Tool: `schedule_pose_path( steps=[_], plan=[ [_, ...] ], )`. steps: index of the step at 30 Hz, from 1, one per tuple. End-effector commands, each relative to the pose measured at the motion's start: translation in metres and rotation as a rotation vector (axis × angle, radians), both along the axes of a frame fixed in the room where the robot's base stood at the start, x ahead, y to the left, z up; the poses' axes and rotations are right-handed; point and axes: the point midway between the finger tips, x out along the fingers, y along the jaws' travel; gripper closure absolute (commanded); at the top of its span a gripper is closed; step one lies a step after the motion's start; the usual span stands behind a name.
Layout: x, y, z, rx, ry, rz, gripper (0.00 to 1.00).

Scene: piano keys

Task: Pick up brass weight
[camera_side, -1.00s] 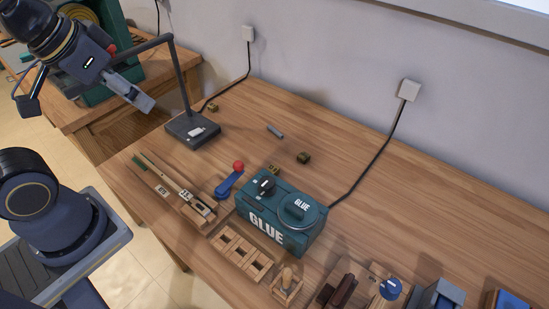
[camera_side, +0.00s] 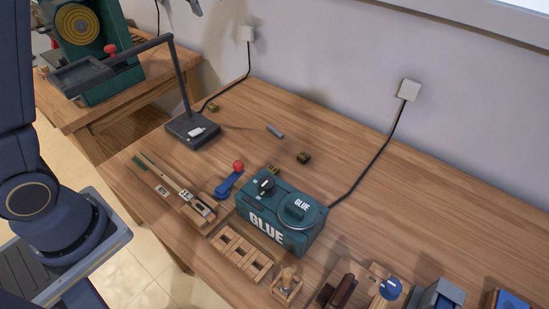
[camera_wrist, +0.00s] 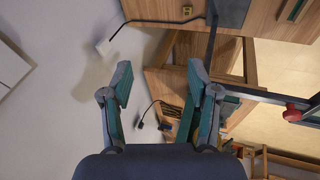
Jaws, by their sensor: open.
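Three small brass-coloured pieces lie on the workbench (camera_side: 375,195) in the side view, and I cannot tell for sure which is the brass weight. One brass piece (camera_side: 303,157) is behind the glue box, another brass piece (camera_side: 273,169) is close against its back left, and a third brass piece (camera_side: 213,107) is beside the lamp base near the wall. A small brass piece also shows at the top of the wrist view (camera_wrist: 187,10).
A teal glue box (camera_side: 285,238) stands mid-bench, with a blue red-knobbed lever (camera_side: 229,185) beside it. A desk lamp base (camera_side: 193,130) is at the left. A grey rod (camera_side: 275,131) lies at the back. Wooden pieces line the front. The right rear bench is clear except for a cable.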

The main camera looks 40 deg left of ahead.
Motion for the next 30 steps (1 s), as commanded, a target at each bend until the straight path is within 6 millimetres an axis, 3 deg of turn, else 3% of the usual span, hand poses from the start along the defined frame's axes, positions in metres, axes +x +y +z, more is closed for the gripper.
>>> schedule_pose_path(
  steps=[1, 3, 6, 12, 19, 30],
  plan=[
    [0.02, 0.011, -0.026, 0.015, 0.036, 0.047, 0.4],
    [0.043, 0.025, -0.061, 0.043, 0.075, 0.102, 0.4],
    [0.064, 0.04, -0.114, 0.091, 0.141, 0.135, 0.4],
    [0.071, 0.056, -0.204, 0.152, 0.275, 0.13, 0.4],
    [0.062, 0.064, -0.249, 0.155, 0.333, 0.129, 0.4],
    [0.06, 0.095, -0.324, 0.154, 0.332, 0.128, 0.4]
  ],
)
